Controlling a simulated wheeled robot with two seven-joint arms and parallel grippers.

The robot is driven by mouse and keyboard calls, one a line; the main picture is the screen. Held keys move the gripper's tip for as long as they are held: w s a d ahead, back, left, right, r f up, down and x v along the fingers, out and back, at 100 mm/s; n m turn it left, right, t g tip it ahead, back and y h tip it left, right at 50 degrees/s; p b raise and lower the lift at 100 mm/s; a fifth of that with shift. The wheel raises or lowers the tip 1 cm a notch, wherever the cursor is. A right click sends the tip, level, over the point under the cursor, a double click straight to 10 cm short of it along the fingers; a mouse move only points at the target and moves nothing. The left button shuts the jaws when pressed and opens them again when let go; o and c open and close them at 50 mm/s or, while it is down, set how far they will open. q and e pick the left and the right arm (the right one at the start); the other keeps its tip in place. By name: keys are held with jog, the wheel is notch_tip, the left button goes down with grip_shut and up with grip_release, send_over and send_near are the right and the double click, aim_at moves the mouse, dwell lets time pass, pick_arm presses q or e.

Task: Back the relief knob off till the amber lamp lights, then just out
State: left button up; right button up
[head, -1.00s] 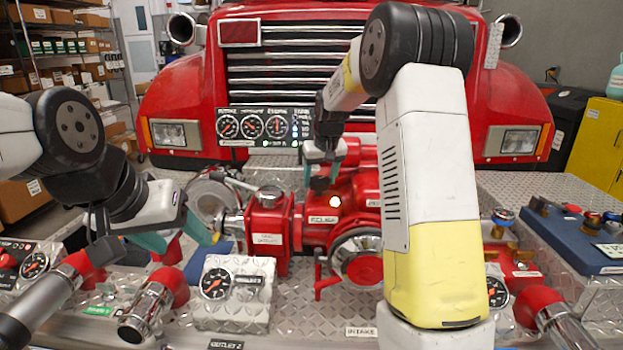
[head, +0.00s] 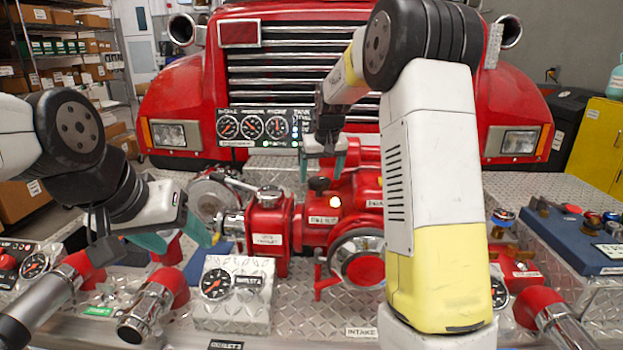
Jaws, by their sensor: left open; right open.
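The black relief knob (head: 319,184) sits on top of the red pump (head: 345,190), above the relief label (head: 322,219). The amber lamp (head: 334,201) beside it glows bright yellow-white. My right gripper (head: 322,170) is open with its teal fingers just above and to either side of the knob, and holds nothing. I cannot tell from here how far the knob is turned. My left gripper (head: 180,238) is open and empty at the left, apart from the pump, near the chrome and red outlet fittings.
A gauge panel (head: 253,127) stands behind the pump. A gauge block (head: 233,292) sits in front. My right arm covers part of the pump's right side.

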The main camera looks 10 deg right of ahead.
jog(key=v, duration=0.5)
jog(key=shift+s+r, duration=0.15)
jog(key=shift+r, duration=0.2)
jog(key=s+t+y, duration=0.1)
jog(key=s, duration=3.3)
jog(key=shift+a+r+m+t+y, duration=0.25)
jog(key=shift+r+m+t+y, duration=0.05)
jog(key=shift+r+t+y, duration=0.1)
jog(key=shift+s, duration=0.1)
